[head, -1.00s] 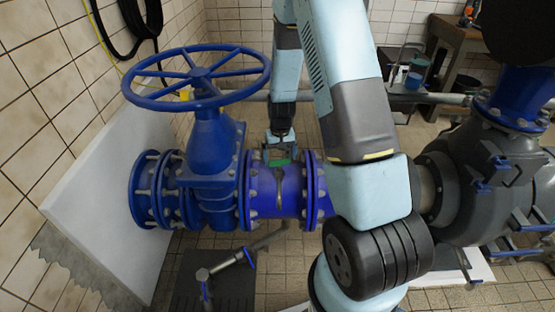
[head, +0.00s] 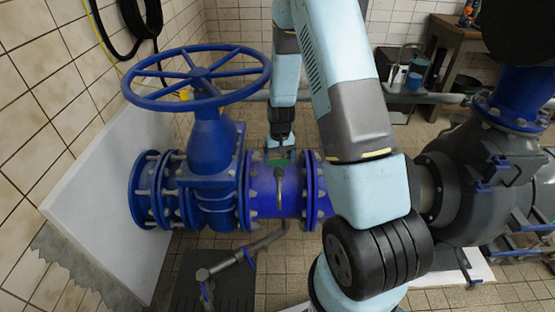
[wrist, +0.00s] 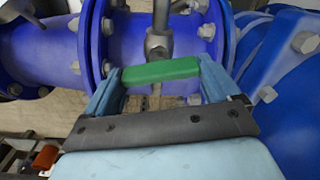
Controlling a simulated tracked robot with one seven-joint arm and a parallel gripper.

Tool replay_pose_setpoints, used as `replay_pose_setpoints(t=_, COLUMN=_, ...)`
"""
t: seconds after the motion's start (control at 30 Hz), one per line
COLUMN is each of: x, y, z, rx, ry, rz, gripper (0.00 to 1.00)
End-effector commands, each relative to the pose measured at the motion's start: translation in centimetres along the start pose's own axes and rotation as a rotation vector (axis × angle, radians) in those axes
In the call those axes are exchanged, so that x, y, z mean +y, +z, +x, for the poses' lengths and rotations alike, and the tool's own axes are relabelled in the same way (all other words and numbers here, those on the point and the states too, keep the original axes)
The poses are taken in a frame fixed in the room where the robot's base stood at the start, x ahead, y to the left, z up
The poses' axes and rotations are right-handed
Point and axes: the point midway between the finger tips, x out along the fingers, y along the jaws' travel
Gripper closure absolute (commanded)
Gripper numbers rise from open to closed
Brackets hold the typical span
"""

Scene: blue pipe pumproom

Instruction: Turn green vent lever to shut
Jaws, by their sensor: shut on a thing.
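The green vent lever (wrist: 160,70) lies across the wrist view between the two fingers of my gripper (wrist: 160,82). The fingers touch its two ends, so my gripper is shut on it. A grey metal valve body (wrist: 158,45) shows just beyond the lever, with a pipe running up from it. In the head view, my gripper (head: 279,157) hangs over the blue pipe, and the green lever (head: 280,161) shows as a small patch there. Its exact angle is hard to tell in the head view.
The blue pipe (head: 265,200) runs between bolted flanges under my gripper. A large blue handwheel (head: 197,75) stands on a valve at left. A grey pump (head: 470,175) is at right. Open tiled floor (head: 285,265) lies in front of the pipe.

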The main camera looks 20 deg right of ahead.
Motion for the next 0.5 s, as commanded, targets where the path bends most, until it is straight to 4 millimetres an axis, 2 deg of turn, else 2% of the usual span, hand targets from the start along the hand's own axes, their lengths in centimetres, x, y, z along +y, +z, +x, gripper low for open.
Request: replay_pose_setpoints(t=0.5, x=-0.14, y=0.01, z=0.0, rx=-0.001, ry=0.027, rz=0.275, gripper=0.41)
